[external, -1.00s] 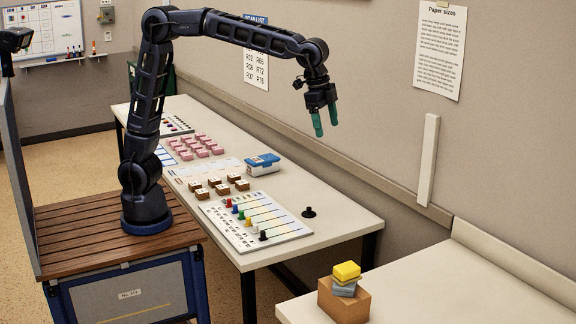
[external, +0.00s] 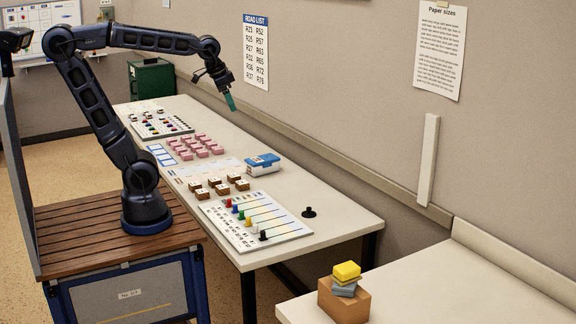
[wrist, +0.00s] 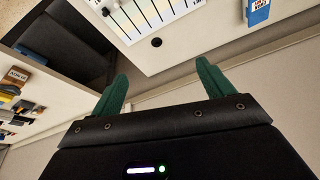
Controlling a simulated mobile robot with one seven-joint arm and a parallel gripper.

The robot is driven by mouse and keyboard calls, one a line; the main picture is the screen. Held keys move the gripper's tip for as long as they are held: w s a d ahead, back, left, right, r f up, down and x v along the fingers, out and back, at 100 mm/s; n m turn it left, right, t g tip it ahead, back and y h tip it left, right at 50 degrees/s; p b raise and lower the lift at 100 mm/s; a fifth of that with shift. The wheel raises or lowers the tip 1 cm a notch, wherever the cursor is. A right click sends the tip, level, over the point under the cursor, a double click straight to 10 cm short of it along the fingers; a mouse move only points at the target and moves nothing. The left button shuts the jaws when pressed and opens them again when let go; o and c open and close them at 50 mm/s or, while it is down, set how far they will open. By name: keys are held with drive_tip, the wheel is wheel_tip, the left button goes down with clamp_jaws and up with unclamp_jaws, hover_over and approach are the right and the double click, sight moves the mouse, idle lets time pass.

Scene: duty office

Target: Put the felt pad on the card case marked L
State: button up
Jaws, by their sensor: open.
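My gripper (external: 230,102) is open and empty, raised above the long table near the back wall. Its two green fingers stand wide apart in the wrist view (wrist: 163,78). Small brown cases (external: 222,190) with pale tops sit in two rows on the table; their markings are too small to read, so I cannot tell which is marked L. I cannot clearly pick out the felt pad. Pink blocks (external: 195,146) stand in rows farther back.
A white board (external: 270,235) with coloured pegs lies at the table's near end, beside a black knob-like piece (external: 309,212). A blue-and-white box (external: 262,164) stands near the wall. A brown box (external: 344,301) on the right-hand table carries a yellow block (external: 346,271).

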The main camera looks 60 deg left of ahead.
drive_tip(key=s+a+f+n, duration=0.3)
drive_tip(key=s+a+f, duration=0.3)
drive_tip(key=s, duration=0.3)
drive_tip(key=shift+a+t+y, duration=0.3)
drive_tip(key=shift+a, duration=0.4)
